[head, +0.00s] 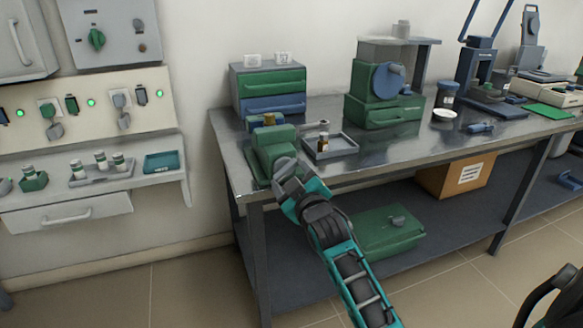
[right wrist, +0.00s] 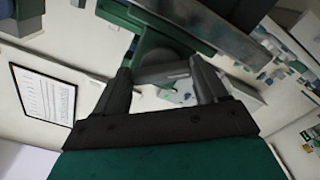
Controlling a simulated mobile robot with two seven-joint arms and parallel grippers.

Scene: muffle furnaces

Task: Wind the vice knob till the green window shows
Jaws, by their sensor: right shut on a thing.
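The green vice (head: 272,146) stands at the left front corner of the metal workbench. It has a brass-coloured part on top and a grey bar with a round end reaching right. My right gripper (head: 284,168) is at the vice's front, and its arm comes up from below. In the right wrist view, the two dark fingers (right wrist: 163,84) are shut on a grey piece (right wrist: 160,73) in front of the green vice body (right wrist: 155,42), which looks like the vice knob. The gripper hides the knob in the head view. I cannot make out a green window.
A grey tray (head: 347,153) with a small brown bottle sits just right of the vice. A drawer box (head: 270,90) stands behind it. A green machine (head: 385,95) is farther right. A green case (head: 388,235) and a cardboard box (head: 455,178) are on the lower shelf.

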